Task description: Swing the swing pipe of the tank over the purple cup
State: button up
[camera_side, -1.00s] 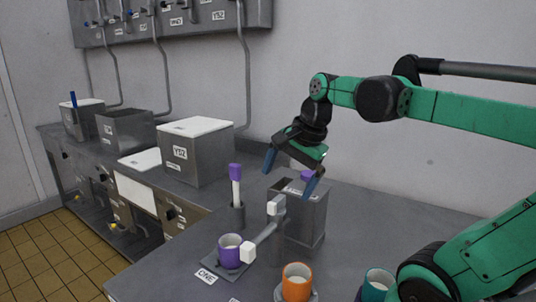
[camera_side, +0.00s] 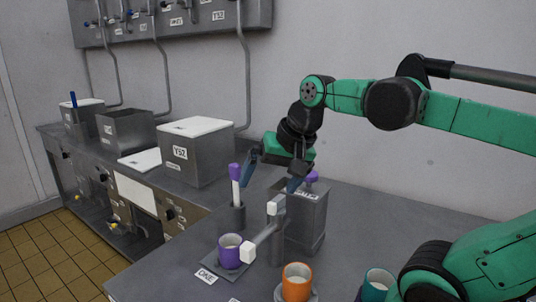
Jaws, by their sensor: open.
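The purple cup (camera_side: 229,251) stands upright on a dark plate behind a label reading ONE. The grey metal tank (camera_side: 308,222) stands behind it to the right, with a purple knob (camera_side: 312,177) on top. The swing pipe (camera_side: 264,236) reaches from a post at the tank's front toward lower left. Its white block end (camera_side: 248,252) shows at the right edge of the purple cup; I cannot tell whether it is over the cup. My gripper (camera_side: 270,172) is open and empty, above and left of the tank, its fingers dark blue and pointing down.
An orange cup (camera_side: 297,281) and a teal cup (camera_side: 377,284) stand at the front. A purple-topped white stick (camera_side: 235,185) stands in a grey holder (camera_side: 234,215) left of the tank. Steel boxes (camera_side: 196,155) line the counter behind. The counter right of the tank is clear.

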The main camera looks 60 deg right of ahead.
jog(key=a+f+n, duration=0.1)
jog(key=f+n, duration=0.1)
jog(key=a+f+n+t, duration=0.1)
jog(key=a+f+n, duration=0.1)
jog(key=n, duration=0.1)
jog(key=a+f+n, duration=0.2)
jog(key=n, duration=0.1)
jog(key=shift+w+f+t, duration=0.3)
jog(key=shift+f, duration=0.05)
jog(key=shift+c, duration=0.4)
notch_tip(320, 180, up, 5)
jog(key=g, duration=0.7)
send_over(277, 199)
jog(key=shift+w+a+f+n, duration=0.1)
jog(key=shift+a+f+n, duration=0.15)
jog(key=shift+n, duration=0.15)
jog(key=shift+d+r, duration=0.1)
jog(key=shift+d, duration=0.15)
jog(key=shift+f, duration=2.75)
grip_shut()
